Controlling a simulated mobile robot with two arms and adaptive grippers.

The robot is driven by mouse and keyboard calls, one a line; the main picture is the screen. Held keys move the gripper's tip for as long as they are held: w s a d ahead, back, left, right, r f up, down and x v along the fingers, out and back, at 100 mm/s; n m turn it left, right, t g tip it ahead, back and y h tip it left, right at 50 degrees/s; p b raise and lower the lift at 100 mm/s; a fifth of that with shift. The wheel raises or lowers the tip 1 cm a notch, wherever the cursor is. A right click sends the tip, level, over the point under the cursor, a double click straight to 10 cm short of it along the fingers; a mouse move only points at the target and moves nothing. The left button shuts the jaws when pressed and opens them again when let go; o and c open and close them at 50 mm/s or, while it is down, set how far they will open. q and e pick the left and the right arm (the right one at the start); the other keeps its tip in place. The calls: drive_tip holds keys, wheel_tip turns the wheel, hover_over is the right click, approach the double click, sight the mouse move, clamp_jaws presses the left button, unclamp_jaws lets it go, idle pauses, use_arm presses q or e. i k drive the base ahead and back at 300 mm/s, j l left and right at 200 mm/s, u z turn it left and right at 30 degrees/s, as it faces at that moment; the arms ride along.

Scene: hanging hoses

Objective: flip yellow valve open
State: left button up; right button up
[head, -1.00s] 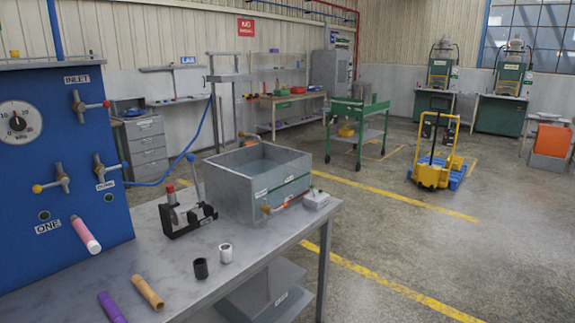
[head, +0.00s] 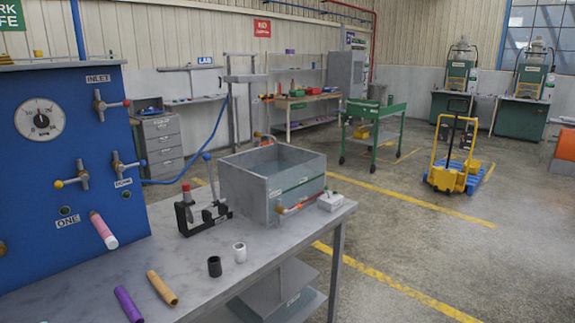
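The blue panel (head: 30,215) stands at the left on the bench. Low on it is the valve with the yellow-tipped handle (head: 74,178); its yellow knob points left and slightly down. Neither of my grippers is in view.
A pink hose piece (head: 103,230) sticks out of the panel. Purple (head: 128,304) and tan (head: 162,288) tubes, black (head: 214,266) and white (head: 239,252) fittings, a clamp stand (head: 203,209) and a grey tank (head: 270,183) are on the bench (head: 290,235).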

sight(84, 177)
drive_tip(key=u, duration=1.4)
